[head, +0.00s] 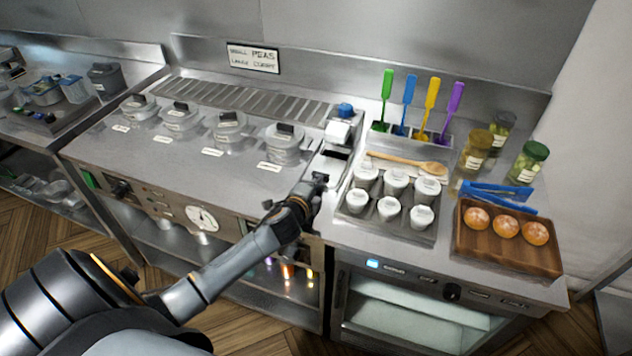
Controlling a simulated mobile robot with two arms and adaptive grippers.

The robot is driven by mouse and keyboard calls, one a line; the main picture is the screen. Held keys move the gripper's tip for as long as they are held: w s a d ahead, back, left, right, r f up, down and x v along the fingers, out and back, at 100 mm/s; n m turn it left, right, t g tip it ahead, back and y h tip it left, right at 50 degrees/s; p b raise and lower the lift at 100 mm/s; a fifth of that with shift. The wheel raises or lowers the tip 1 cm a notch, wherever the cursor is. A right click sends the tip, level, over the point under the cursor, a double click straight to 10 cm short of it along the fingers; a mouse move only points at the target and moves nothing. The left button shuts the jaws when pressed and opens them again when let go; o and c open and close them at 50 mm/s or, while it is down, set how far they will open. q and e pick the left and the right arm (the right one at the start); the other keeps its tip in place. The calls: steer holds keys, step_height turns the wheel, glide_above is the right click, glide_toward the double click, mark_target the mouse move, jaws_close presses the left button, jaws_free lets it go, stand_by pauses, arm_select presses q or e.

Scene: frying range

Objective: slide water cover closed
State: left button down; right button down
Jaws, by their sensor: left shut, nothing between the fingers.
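The water unit is a narrow metal strip between the fryer top and the right counter. Its metal water cover (325,168) lies at the front of the strip, and a dark slot (334,155) shows just behind it. A white block (338,131) with a blue knob (345,110) stands at the back of the strip. My left gripper (320,178) is shut and empty at the front end of the cover; I cannot tell whether it touches. The gripper hides part of the cover. My right gripper is out of view.
Several lidded pots (285,145) sit in the fryer top to the left. Close on the right are a tray of white cups (385,235), a wooden spoon (408,162) and a board (490,248) with buns. Coloured spatulas stand in a holder (420,140) behind.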

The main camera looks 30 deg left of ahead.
mark_target(325, 170)
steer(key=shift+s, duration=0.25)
